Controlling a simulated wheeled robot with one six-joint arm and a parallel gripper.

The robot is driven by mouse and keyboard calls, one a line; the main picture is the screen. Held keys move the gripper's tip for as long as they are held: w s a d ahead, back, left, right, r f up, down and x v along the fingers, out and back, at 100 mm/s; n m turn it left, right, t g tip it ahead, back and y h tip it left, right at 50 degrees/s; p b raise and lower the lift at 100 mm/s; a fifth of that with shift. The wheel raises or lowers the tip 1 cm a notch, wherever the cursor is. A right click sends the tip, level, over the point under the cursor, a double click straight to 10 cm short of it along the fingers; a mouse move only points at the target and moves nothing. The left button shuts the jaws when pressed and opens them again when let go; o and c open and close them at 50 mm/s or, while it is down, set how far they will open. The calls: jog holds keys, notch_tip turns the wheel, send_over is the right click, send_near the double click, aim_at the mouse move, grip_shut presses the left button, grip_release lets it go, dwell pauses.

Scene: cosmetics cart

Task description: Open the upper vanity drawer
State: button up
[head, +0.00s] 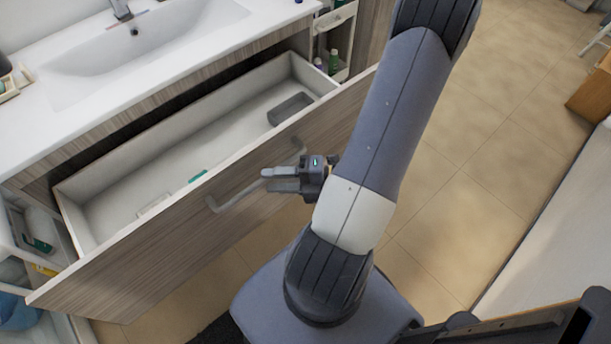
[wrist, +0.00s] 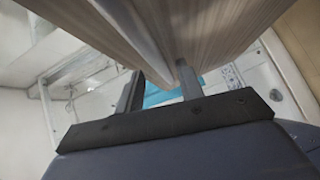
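The upper vanity drawer (head: 130,262) is pulled far out from under the white countertop, and its pale interior shows in the head view. Its wood-grain front carries a grey bar handle (head: 228,197). My gripper (head: 266,180) is at the handle, its fingers overlapping the bar in the head view. In the wrist view, the two dark fingers (wrist: 160,90) stand apart with a visible gap between them, close below the drawer front (wrist: 225,35). I cannot tell whether a finger touches the handle.
Inside the drawer are a dark grey box (head: 290,108) and small flat green and white items. A sink (head: 150,40) is set in the countertop. Side shelves hold bottles (head: 333,62). The tiled floor (head: 480,190) to the right is clear.

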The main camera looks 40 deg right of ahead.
aim_at(259, 180)
jog(key=v, duration=0.7)
jog(key=shift+p, duration=0.3)
jog(key=shift+a, duration=0.1)
jog(key=shift+b+x, duration=0.55)
jog(key=shift+x, duration=4.9)
